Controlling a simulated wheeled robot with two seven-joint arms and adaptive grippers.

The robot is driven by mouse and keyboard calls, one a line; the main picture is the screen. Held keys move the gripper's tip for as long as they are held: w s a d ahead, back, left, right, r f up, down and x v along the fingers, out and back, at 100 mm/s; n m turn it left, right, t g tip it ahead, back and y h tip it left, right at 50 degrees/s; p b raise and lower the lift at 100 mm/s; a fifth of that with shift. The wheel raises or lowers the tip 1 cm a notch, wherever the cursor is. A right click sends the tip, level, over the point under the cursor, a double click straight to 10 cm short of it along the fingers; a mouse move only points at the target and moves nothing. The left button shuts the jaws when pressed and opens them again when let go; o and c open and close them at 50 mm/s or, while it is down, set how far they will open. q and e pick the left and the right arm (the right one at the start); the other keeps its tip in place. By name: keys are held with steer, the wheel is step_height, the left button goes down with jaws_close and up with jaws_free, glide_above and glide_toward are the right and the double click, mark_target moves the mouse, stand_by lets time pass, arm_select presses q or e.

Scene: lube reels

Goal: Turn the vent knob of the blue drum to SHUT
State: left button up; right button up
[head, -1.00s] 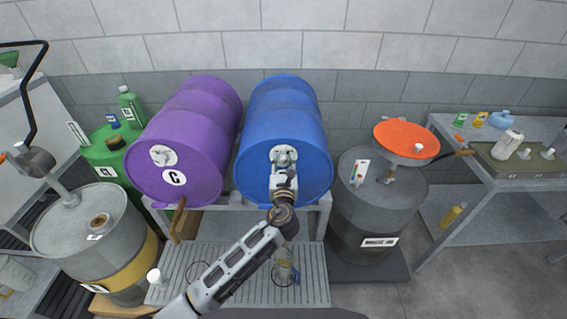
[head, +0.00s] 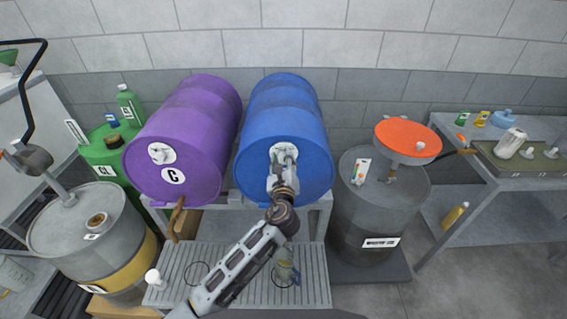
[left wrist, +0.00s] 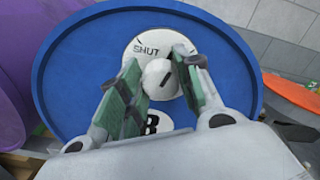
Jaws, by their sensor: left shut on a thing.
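The blue drum (head: 283,115) lies on its side on a rack, its round end facing me. A white disc marked SHUT (left wrist: 146,49) sits on that end. The white vent knob (left wrist: 161,80) is at the disc's middle, with a short dark line on it. My left gripper (head: 283,163) reaches up to the knob. In the left wrist view its green-padded fingers (left wrist: 158,88) stand either side of the knob, closed on it. The SHUT word is above and left of the knob. The gripper hides most of the disc in the head view. My right gripper is not in view.
A purple drum (head: 183,130) marked C lies close on the left.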

arm_select(q)
steer(key=n+b, duration=0.1)
steer(key=n, duration=0.2)
steer(key=shift+f+n+b, duration=0.15)
steer(key=shift+n+b, duration=0.2)
steer(key=shift+n, duration=0.05)
steer(key=n+b, duration=0.2)
steer(key=n, duration=0.1)
steer(key=shift+a+f+n, duration=0.1)
steer(key=shift+n, duration=0.2)
steer(key=shift+n+b, duration=0.55)
steer(key=shift+n, duration=0.75)
steer(key=shift+n+b, duration=0.7)
steer(key=shift+n, duration=0.6)
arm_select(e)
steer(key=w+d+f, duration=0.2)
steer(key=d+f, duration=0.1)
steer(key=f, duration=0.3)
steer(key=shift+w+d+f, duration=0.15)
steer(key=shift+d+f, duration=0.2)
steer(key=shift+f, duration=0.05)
